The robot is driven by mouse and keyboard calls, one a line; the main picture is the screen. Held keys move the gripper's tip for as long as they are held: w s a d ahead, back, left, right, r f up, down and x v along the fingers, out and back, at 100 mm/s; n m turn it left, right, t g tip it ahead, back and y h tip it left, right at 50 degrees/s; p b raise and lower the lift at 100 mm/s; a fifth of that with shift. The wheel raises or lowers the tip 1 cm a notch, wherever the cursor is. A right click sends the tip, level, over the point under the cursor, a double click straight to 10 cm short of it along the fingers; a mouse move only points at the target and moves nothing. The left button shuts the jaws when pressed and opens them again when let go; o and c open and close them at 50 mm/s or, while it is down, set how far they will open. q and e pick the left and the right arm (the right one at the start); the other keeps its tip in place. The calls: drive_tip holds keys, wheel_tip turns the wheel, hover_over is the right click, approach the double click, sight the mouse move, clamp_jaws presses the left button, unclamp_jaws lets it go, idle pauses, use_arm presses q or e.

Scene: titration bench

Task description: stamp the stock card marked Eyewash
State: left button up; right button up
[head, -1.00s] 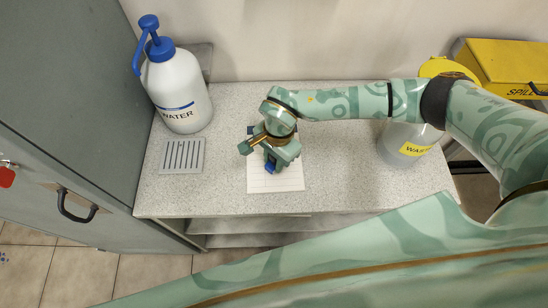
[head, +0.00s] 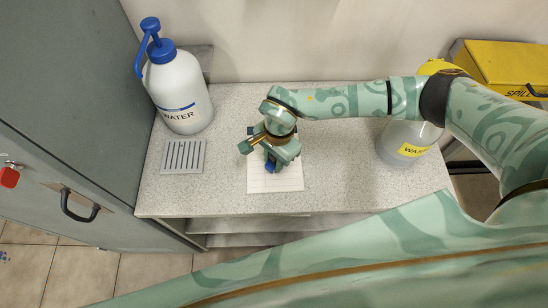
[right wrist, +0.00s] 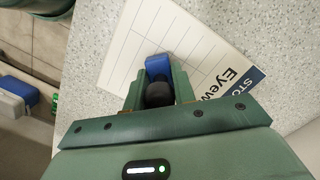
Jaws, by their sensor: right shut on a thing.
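The stock card (head: 285,183) is a white ruled sheet lying on the speckled bench top. In the right wrist view the card (right wrist: 204,42) has a dark blue header, with "Eyew" readable and the rest hidden by my gripper. My right gripper (head: 271,162) is over the card, pointing down. In the right wrist view the gripper (right wrist: 158,92) is shut on a stamp (right wrist: 158,70) with a black round part and a blue block. The stamp is over the card; I cannot tell if it touches it. My left gripper is out of view.
A white WATER bottle (head: 180,92) with a blue pump stands at the back left, behind a grey slotted plate (head: 183,156). A waste container (head: 398,148) stands at the right, partly behind my arm. A yellow spill box (head: 505,65) is beyond. The bench front (head: 345,190) is clear.

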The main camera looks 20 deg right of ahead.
wheel_tip(320, 180, up, 6)
drive_tip(key=p, duration=0.4)
drive_tip(key=shift+r, duration=0.25)
drive_tip(key=shift+f, duration=0.1)
